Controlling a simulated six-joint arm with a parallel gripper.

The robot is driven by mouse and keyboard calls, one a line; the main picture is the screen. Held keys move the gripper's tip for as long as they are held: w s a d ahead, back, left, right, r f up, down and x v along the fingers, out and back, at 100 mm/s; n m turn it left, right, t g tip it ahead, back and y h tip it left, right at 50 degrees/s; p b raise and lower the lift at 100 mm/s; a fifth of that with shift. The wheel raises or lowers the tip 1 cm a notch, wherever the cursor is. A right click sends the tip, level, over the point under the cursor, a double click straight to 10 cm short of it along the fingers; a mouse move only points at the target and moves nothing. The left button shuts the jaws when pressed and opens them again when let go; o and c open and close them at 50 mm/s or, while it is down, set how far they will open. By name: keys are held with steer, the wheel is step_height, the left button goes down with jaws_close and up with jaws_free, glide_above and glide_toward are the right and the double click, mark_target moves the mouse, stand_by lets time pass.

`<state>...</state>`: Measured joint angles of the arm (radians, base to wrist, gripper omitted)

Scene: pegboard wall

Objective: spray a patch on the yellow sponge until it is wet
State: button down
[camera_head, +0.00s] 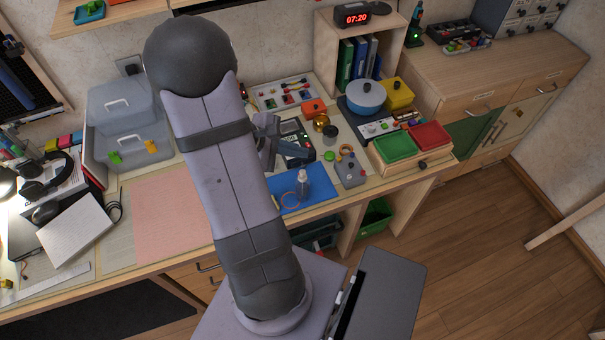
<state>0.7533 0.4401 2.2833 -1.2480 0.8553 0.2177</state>
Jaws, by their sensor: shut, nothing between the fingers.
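A small clear spray bottle (303,183) stands upright on the blue mat (322,187) near the front of the bench. My gripper (309,154) is small in this view, partly behind my own arm. It is shut and empty, above the bench behind the bottle and apart from it in the picture. A yellow block-like thing (399,94) sits at the back right, beside a blue pot; I cannot tell whether it is the sponge. No wet patch can be made out.
A grey control box (350,170) stands right of the mat. Green (394,147) and red (429,135) trays lie further right. The blue pot (366,96) is behind them. A pink mat (168,208) on the left is clear. My arm hides part of the bench.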

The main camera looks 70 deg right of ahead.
steer(key=shift+f+b, duration=2)
steer(key=shift+f, duration=0.65)
steer(key=shift+f+b, duration=0.95)
steer(key=shift+b, duration=0.15)
stand_by(0.8)
steer(key=shift+r, duration=0.1)
steer(key=shift+r+p, duration=0.7)
steer(key=shift+r, duration=0.15)
steer(key=shift+r+p, duration=1.95)
steer(key=shift+r, duration=0.55)
